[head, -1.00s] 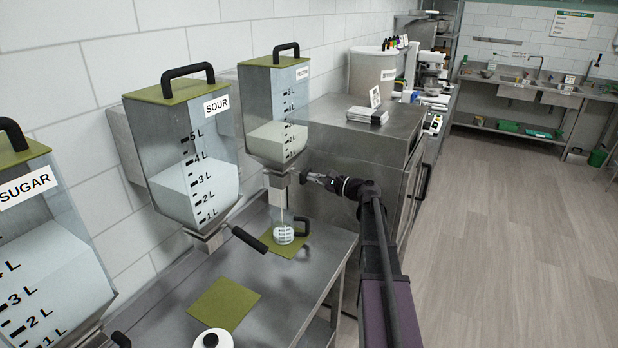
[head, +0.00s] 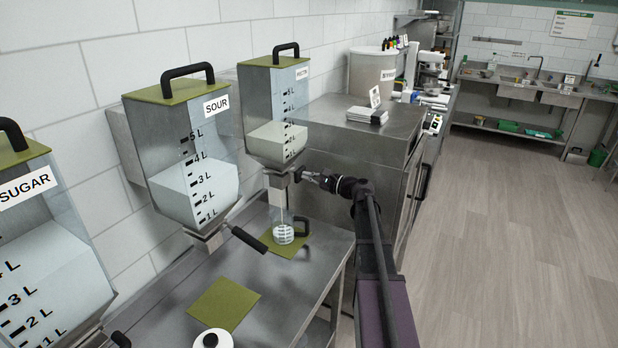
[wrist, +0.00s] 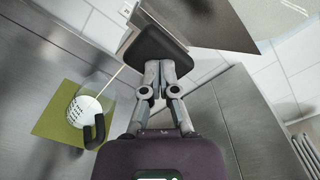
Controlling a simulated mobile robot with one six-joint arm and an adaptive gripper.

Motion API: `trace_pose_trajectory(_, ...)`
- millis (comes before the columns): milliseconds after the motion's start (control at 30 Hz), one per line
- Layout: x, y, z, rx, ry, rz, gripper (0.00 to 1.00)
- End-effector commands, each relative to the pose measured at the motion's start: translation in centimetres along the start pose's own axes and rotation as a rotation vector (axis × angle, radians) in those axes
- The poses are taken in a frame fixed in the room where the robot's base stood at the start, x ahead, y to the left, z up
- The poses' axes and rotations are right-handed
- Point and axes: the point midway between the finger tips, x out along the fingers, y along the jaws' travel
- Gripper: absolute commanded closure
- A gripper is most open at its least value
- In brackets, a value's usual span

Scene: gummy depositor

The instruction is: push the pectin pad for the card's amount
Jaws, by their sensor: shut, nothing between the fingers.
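The pectin dispenser (head: 276,105) is a clear hopper with a green lid, part full of pale powder. Its black push pad shows large in the wrist view (wrist: 158,50), and my gripper hides most of it in the head view. My gripper (head: 307,175) is shut and empty, its fingertips at the pad and apparently touching it; they also show in the wrist view (wrist: 160,70). A clear marked cup (head: 284,233) with a black handle stands on a green mat (head: 270,247) under the spout, with white content. A thin pale stream runs toward it in the wrist view.
The sour dispenser (head: 186,150) and sugar dispenser (head: 40,240) stand to the left, the sour one with a black lever (head: 249,239). A second green mat (head: 224,303) is bare. A steel cabinet (head: 355,140) stands behind my arm. The floor at right is clear.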

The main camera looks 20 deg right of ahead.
Motion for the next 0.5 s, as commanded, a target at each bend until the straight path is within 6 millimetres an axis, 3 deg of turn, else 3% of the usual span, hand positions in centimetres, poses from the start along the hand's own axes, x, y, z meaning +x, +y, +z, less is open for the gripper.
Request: trace_pose_trajectory(500, -0.71, 0.02, 0.04, 0.0, 0.0, -0.001, 1.0)
